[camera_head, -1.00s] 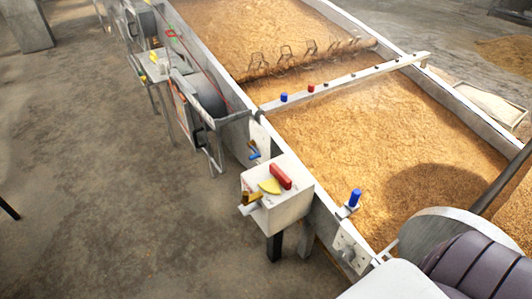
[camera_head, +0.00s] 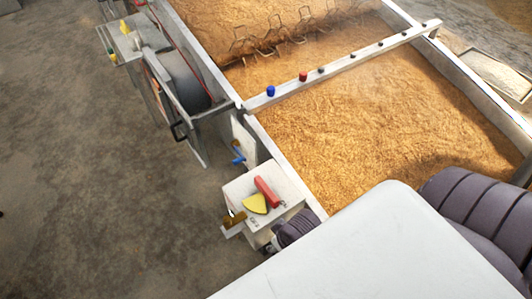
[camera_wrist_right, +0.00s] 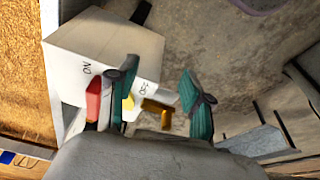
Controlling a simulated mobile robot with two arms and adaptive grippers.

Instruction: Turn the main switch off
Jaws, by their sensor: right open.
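The main switch is a pale box (camera_head: 285,188) on the side of the grain bed, with a red handle (camera_head: 267,192), a yellow plate (camera_head: 255,204) and a brass-coloured part (camera_head: 234,221). In the right wrist view the red handle (camera_wrist_right: 93,100) lies on the ON side, partly hidden by a finger. The OFF label (camera_wrist_right: 144,88) shows between the fingers. My right gripper (camera_wrist_right: 160,70) is open, its teal fingers spread over the box face, one finger right beside the red handle. Whether it touches the handle I cannot tell. My left gripper is out of view.
The grain bed (camera_head: 350,130) lies right of the box, crossed by a pale bar (camera_head: 345,62) with blue and red knobs. A motor guard (camera_head: 175,75) and a blue lever (camera_head: 238,158) stand further along the side. The concrete floor (camera_head: 90,190) at left is clear.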

